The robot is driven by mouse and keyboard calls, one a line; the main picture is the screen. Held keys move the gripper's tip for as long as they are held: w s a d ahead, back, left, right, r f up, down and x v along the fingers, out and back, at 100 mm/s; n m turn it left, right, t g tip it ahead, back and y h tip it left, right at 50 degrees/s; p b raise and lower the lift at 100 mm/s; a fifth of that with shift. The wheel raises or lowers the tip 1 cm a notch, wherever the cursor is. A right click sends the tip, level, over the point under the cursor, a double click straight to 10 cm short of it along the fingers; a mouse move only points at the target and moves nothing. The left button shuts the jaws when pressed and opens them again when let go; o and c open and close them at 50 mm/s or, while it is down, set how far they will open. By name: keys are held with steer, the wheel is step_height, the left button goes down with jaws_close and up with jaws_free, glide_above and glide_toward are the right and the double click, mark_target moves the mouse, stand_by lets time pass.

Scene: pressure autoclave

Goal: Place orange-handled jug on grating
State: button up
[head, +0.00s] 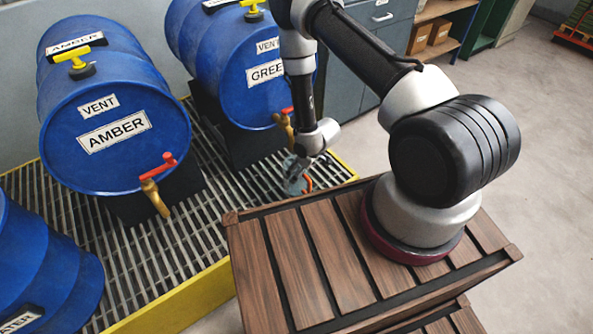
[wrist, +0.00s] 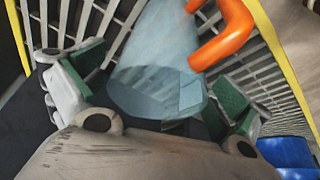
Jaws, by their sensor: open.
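The jug (wrist: 155,60) is translucent pale blue with an orange handle (wrist: 225,35), large in the wrist view. In the head view the jug (head: 294,186) is small and partly hidden by my gripper, near the grating's right edge. My gripper (head: 301,168) points down at it. In the wrist view the green-padded fingers of my gripper (wrist: 160,88) are spread on either side of the jug, with gaps visible. The grating (head: 185,255) has grey slats and a yellow rim. The jug appears to stand on the grating, though its contact is not clearly visible.
The AMBER drum (head: 110,110) and the GREEN drum (head: 225,60) lie on their sides above the grating, with brass taps (head: 155,197) jutting forward. Another blue drum (head: 40,270) is at lower left. Grey cabinets (head: 375,30) stand behind. Open floor lies right.

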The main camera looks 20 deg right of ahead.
steer(key=d+r+m+h, duration=0.1)
steer(key=d+r, duration=0.2)
steer(key=r, duration=1)
steer(key=d+r+m+t+h, duration=0.1)
steer(key=d+r, duration=0.3)
steer(key=r, duration=0.9)
steer(key=d+r+m+h, duration=0.1)
steer(key=d+r, duration=0.2)
steer(key=r, duration=0.9)
steer(key=s+d+r+m, duration=0.2)
steer(key=s+r, duration=0.3)
steer(key=r, duration=0.3)
steer(key=s+d+r+m, duration=0.1)
steer(key=s+r, duration=0.5)
steer(key=r, duration=0.2)
steer(key=s+r+m, duration=0.1)
steer(key=s+r, duration=0.2)
steer(key=s, duration=0.4)
steer(key=s+r+m, duration=0.1)
steer(key=s+r, duration=0.2)
steer(key=s, duration=0.4)
steer(key=shift+d+r, duration=0.2)
steer(key=shift+r, duration=0.05)
